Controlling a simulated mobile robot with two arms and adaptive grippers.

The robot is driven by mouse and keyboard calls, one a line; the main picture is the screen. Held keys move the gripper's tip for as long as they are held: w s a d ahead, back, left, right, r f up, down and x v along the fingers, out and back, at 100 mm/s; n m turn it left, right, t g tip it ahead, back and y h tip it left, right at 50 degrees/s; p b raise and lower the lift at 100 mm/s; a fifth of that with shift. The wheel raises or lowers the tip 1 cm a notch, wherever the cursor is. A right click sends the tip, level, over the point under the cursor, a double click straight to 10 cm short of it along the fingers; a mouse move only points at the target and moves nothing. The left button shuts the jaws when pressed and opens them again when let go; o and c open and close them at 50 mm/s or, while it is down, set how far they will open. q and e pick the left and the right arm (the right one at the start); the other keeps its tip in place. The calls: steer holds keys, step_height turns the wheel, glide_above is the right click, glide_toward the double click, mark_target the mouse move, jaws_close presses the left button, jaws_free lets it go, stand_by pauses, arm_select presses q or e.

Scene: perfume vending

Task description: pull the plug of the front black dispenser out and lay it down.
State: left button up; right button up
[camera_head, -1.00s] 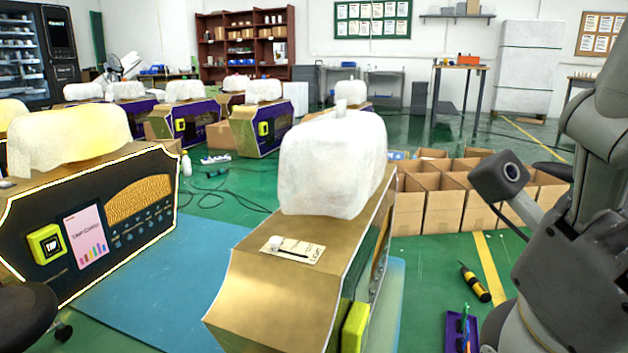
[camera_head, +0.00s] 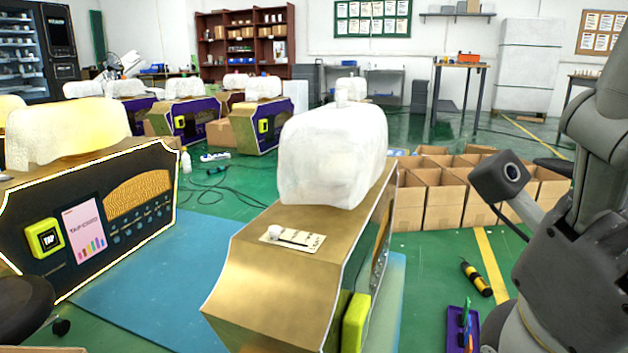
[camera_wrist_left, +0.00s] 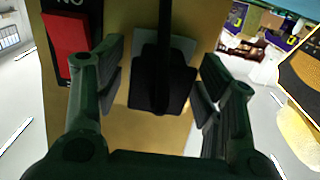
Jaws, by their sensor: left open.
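In the left wrist view, a black plug (camera_wrist_left: 162,85) with a thick black cord sits at a pale socket plate (camera_wrist_left: 184,45) on a gold panel (camera_wrist_left: 120,125). My left gripper (camera_wrist_left: 158,100) is open, with one finger on each side of the plug; I cannot tell whether either touches it. In the head view, a black dispenser (camera_head: 95,225) with a bright outline and a cloudy plastic cover (camera_head: 70,130) stands at the left. The plug is not visible there, and I cannot tell which dispenser bears it. My right gripper is not visible.
A red switch (camera_wrist_left: 66,45) is beside the plate. A gold-topped dispenser (camera_head: 250,280) stands in the front middle. Open cardboard boxes (camera_head: 440,205) stand behind it. A yellow-black tool (camera_head: 475,279) and a purple tray (camera_head: 453,325) lie on the green floor at the right.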

arm_select(q)
steer(key=shift+w, duration=0.15)
steer(key=shift+p, duration=0.6)
stand_by(1.0)
steer(key=shift+c, duration=0.2)
steer(key=c, duration=1.3)
steer(key=shift+p+v, duration=1.7)
steer(key=shift+v, duration=1.3)
jaws_close()
steer(key=o, duration=0.6)
jaws_free()
steer(key=shift+c, duration=0.2)
steer(key=shift+d, duration=0.1)
steer(key=shift+c, duration=1.2)
